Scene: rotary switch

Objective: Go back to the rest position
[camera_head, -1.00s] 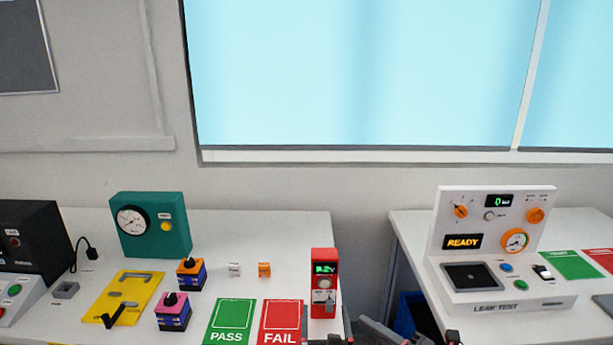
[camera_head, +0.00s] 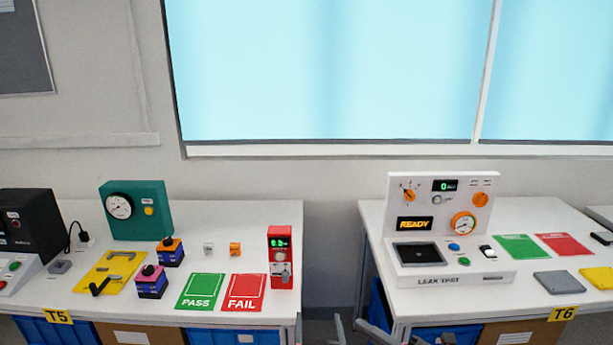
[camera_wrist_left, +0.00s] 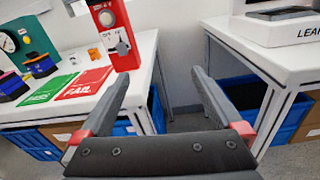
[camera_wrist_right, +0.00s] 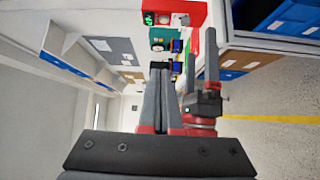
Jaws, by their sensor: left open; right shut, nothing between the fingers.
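A red tester (camera_head: 281,248) with a lit green display and a grey rotary knob (camera_head: 281,271) stands at the right front of the left table. It also shows in the left wrist view (camera_wrist_left: 114,20) and the right wrist view (camera_wrist_right: 182,12). My left gripper (camera_wrist_left: 160,78) is open and empty, with the gap between the two tables ahead of it. It stands apart from the tester. My right gripper (camera_wrist_right: 159,75) is shut and empty. In the head view only finger parts of my grippers show at the bottom edge.
The left table holds green PASS (camera_head: 201,291) and red FAIL (camera_head: 244,292) mats, a teal gauge box (camera_head: 135,210) and a yellow plate (camera_head: 110,273). A white LEAK TEST unit (camera_head: 440,230) stands on the right table. Between the tables is a gap. Blue bins (camera_wrist_left: 130,125) sit underneath.

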